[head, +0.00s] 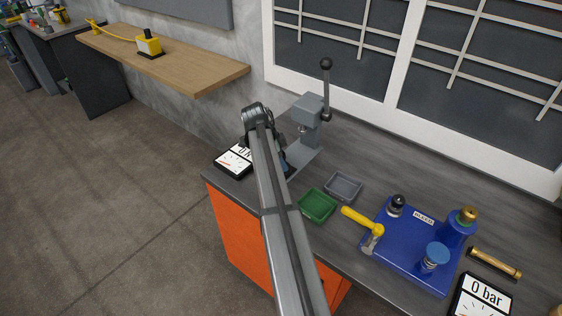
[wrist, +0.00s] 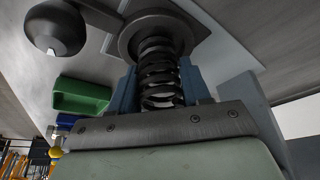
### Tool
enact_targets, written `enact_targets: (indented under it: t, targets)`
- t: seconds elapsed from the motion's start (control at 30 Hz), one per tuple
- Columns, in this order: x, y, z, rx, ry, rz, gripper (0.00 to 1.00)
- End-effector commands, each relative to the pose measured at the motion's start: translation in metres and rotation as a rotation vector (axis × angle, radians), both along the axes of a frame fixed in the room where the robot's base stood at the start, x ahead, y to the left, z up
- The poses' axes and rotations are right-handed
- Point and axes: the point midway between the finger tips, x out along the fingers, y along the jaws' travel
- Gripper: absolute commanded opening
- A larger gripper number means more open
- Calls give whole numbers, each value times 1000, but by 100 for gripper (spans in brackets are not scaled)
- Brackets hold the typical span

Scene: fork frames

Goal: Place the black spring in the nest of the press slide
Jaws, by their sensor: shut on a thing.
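The black spring (wrist: 160,72) shows in the wrist view as dark coils between the two blue fingers of my gripper (wrist: 161,88). My gripper is shut on it. The spring's far end meets a dark round flanged part (wrist: 150,24) on a grey plate; I cannot tell whether it is seated in it or only in front of it. The grey press (head: 310,112), with a black ball-ended lever (head: 326,90), stands on the bench in the head view. There my arm hides most of the gripper and the spring, close to the press base.
A green tray (head: 317,219) and a grey tray (head: 357,199) lie right of my arm. A blue fixture plate (head: 398,262) with a yellow-handled valve (head: 362,222) is farther right. A gauge display (head: 226,170) sits left of the press, near the bench edge.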

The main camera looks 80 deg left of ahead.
Motion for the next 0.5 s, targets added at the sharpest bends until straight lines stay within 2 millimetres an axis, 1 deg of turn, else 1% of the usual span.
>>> enact_targets:
  t: [0.03, 0.1, 0.43, 0.47, 0.5]
  targets:
    - [0, 0, -5, 0, 0, 0, 14]
    - [0, 0, -8, 0, 0, 0, 14]
    - [0, 0, -10, 0, 0, 0, 14]
    - [0, 0, -10, 0, 0, 0, 48]
    - [0, 0, -10, 0, 0, 0, 52]
